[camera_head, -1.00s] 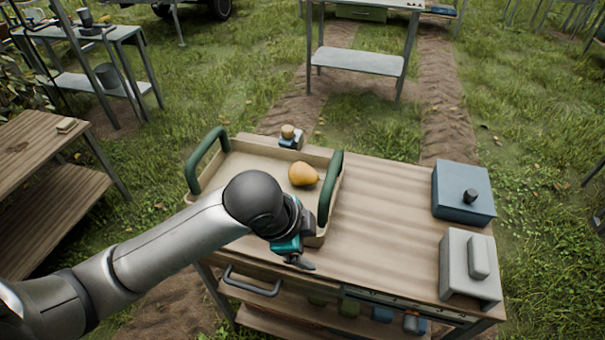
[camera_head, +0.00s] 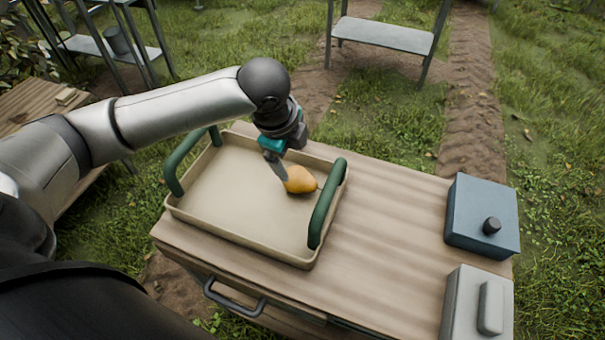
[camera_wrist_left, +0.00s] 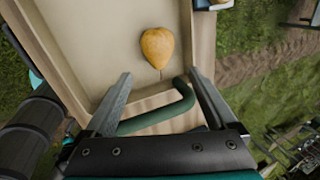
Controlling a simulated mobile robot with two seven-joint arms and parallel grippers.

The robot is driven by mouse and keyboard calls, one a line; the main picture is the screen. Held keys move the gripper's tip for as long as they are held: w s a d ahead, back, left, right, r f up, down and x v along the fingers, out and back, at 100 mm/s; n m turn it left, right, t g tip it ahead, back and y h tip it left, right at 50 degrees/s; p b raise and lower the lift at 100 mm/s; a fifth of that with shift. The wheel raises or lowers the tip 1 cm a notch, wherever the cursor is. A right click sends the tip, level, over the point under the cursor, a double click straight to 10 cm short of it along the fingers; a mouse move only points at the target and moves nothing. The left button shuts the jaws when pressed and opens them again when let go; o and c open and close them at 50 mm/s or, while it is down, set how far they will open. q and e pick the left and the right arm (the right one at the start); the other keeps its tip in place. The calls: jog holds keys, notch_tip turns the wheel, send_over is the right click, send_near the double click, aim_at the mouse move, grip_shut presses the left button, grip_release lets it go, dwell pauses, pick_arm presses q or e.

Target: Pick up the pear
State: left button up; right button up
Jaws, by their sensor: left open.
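A yellow-orange pear (camera_head: 301,181) lies in the beige tray (camera_head: 210,222), near its right green handle (camera_head: 327,204). My left gripper (camera_head: 280,172) is over the tray at the pear's left side in the head view and hides a little of it. In the left wrist view the two fingers (camera_wrist_left: 160,100) are spread wide with nothing between them at the tips. There the pear (camera_wrist_left: 158,46) lies beyond the fingertips, its stem toward the gripper. The green handle (camera_wrist_left: 160,114) passes across below the fingers' gap. My right gripper is not in view.
The tray stands on a wooden cart (camera_head: 390,235). A blue box with a black knob (camera_head: 482,215) and a grey box (camera_head: 476,306) stand at the cart's right end. The tabletop between tray and boxes is clear. A metal table (camera_head: 385,34) stands behind on the grass.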

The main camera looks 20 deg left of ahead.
aim_at(296, 175)
pick_arm(q)
jog(key=b+x, duration=0.1)
jog(key=x, duration=0.5)
jog(key=shift+f, duration=0.45)
jog(key=shift+w+f+b, duration=0.1)
jog(key=shift+f+b, duration=0.2)
jog(key=shift+f, duration=0.15)
jog(key=x, duration=0.1)
jog(key=b+x, duration=0.1)
jog(key=x, duration=0.3)
jog(key=shift+a, duration=0.3)
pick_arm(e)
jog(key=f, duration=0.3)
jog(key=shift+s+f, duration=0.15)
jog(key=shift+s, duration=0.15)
pick_arm(q)
jog(key=c, duration=1.2)
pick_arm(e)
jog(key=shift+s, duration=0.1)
pick_arm(q)
jog(key=shift+r, duration=0.1)
jog(key=shift+c, duration=0.2)
